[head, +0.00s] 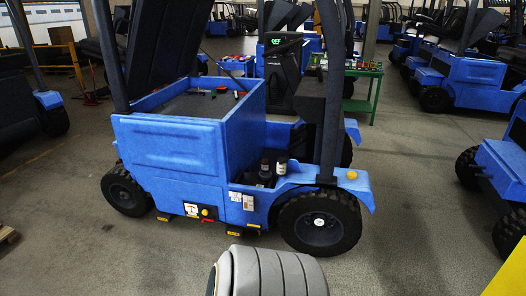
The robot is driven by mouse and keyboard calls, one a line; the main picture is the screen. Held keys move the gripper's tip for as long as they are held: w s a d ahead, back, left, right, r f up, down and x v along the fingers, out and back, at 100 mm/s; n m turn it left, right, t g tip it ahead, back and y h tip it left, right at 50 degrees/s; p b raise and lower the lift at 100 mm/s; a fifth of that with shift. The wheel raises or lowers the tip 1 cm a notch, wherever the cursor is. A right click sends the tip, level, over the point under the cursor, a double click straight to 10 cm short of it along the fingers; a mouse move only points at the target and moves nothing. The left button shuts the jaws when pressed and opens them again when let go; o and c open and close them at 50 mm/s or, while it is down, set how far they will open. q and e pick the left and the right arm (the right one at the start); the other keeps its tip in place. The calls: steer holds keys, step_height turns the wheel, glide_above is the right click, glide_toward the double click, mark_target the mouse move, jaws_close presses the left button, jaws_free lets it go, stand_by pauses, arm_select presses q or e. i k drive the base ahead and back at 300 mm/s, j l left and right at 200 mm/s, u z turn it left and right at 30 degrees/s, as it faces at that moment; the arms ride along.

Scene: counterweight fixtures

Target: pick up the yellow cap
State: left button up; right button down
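A small round yellow piece (205,212) shows on the lower side of the blue forklift (170,150), beside a white label and above a small red part. It may be the yellow cap, but it is too small to be sure. An orange-yellow spot (351,175) also shows on the blue fender above the right wheel. Neither of my grippers is in view, so nothing shows of what they hold.
Two dark bottles (265,173) stand in a recess of the forklift's side. Small items lie in its open top tray. A green table (366,96) stands behind. More blue forklifts (470,80) stand at the right. Concrete floor (400,225) is clear in front right.

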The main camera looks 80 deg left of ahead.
mark_target(351, 175)
steer(key=u, duration=2.9)
steer(key=i+l, duration=1.2)
